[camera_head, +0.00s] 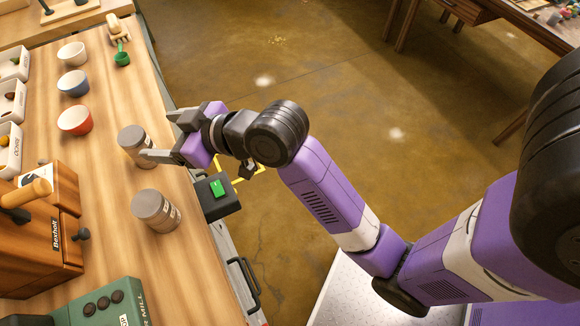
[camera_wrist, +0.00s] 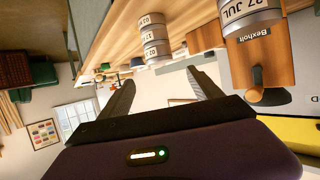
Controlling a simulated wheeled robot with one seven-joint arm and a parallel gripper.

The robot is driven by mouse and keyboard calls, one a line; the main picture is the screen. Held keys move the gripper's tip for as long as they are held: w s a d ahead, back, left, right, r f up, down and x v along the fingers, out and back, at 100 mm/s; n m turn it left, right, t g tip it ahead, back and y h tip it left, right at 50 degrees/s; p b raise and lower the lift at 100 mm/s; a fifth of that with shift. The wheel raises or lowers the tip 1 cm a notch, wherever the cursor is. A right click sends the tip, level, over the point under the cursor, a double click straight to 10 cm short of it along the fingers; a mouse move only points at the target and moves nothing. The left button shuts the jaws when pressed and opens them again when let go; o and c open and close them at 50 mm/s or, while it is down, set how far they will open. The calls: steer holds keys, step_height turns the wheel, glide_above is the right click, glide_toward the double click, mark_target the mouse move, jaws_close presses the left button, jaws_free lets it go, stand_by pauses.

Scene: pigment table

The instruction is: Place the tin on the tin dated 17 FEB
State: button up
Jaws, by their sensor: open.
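The near tin (camera_head: 157,211) stands apart, closer to the wooden box. In the wrist view, a tin (camera_wrist: 252,22) whose label reads about "27 JUL" is at the upper right. No 17 FEB label is clearly legible.
A Bexholt wooden box (camera_head: 52,235) and a green mill (camera_head: 100,303) are at the lower left. A black box with a green button (camera_head: 218,190) is at the table edge.

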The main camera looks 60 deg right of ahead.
steer(key=s+f+m+h, duration=0.1)
steer(key=s+f, duration=0.4)
steer(key=s, duration=0.3)
steer(key=s+f+m+h, duration=0.1)
steer(key=s+f, duration=0.3)
steer(key=s, duration=0.4)
steer(key=s+a+r, duration=0.1)
steer(key=s, duration=0.7)
steer(key=s+r+t, duration=0.1)
steer(key=s+r, duration=0.1)
steer(key=s, duration=0.6)
steer(key=shift+s+a+r, duration=0.3)
steer(key=shift+s+a, duration=0.05)
steer(key=shift+s, duration=0.05)
